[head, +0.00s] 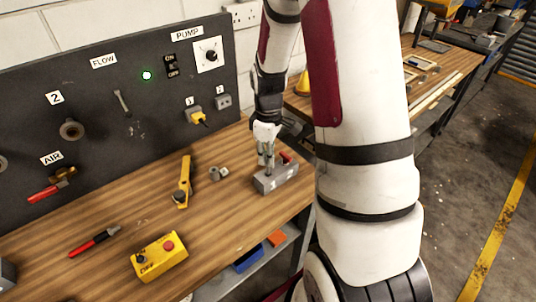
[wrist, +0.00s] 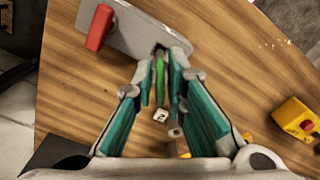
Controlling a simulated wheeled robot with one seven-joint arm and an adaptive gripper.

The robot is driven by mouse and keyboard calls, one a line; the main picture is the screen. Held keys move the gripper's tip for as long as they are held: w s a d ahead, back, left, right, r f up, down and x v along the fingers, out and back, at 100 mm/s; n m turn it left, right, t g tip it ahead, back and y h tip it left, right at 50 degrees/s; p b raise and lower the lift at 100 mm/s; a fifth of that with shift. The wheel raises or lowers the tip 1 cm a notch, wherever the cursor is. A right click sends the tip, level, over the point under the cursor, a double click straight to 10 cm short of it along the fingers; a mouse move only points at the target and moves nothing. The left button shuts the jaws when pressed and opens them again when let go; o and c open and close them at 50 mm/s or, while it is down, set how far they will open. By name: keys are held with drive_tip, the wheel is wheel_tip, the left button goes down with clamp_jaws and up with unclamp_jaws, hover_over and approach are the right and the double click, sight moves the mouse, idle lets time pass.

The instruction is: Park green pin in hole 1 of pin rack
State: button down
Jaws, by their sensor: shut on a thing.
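The green pin (wrist: 160,80) shows in the wrist view as a thin green strip between the fingers. My gripper (wrist: 168,62) is shut on it, with the teal finger pads close on both sides. The pin rack (wrist: 140,32) is a grey block just beyond the fingertips, and the pin's far end is near a dark spot at its edge. I cannot tell whether the pin is in a hole. In the head view my gripper (head: 266,160) points down over the pin rack (head: 278,178); the green pin cannot be made out there. A red pin (wrist: 100,27) stands in the rack.
A yellow-handled tool (head: 183,182) and small grey parts (head: 218,173) lie left of the rack. A yellow switch box (head: 159,256) and a red-handled tool (head: 94,241) are nearer the front. The dark panel (head: 110,105) stands behind. Bare wood lies between them.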

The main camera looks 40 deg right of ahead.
sight(268, 173)
drive_tip(key=shift+f+b, duration=0.3)
drive_tip(key=shift+f, duration=2)
idle(1.1)
drive_tip(key=c, duration=1.2)
unclamp_jaws()
drive_tip(key=shift+r+p, duration=1.5)
drive_tip(key=shift+r, duration=2)
